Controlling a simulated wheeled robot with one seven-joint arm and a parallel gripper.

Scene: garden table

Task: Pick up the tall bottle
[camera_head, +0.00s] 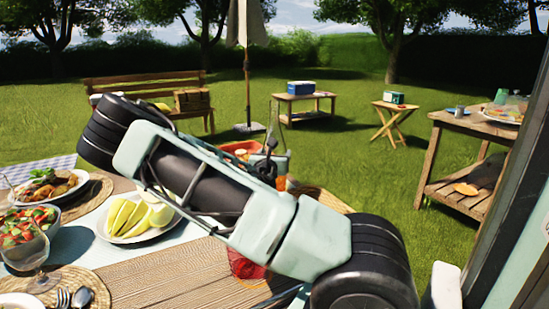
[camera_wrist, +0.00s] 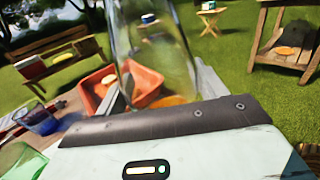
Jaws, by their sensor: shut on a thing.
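The tall bottle (camera_wrist: 150,45) is clear glass with a little orange at its bottom. It stands large in the wrist view, just beyond the edge of my gripper's housing. My gripper (camera_wrist: 165,88) is shut on the bottle; its fingers show only partly on either side of the glass. In the head view the bottle (camera_head: 281,183) shows at the far end of my arm, partly hidden by my gripper (camera_head: 266,165). I cannot tell whether its base touches the table.
A red-orange tray (camera_wrist: 96,92) lies behind the bottle. A blue glass (camera_wrist: 38,120) and a green glass (camera_wrist: 22,160) stand at the left. A plate of yellow slices (camera_head: 128,218) and a salad bowl (camera_head: 28,235) are left of my arm. A red glass (camera_head: 243,266) is under it.

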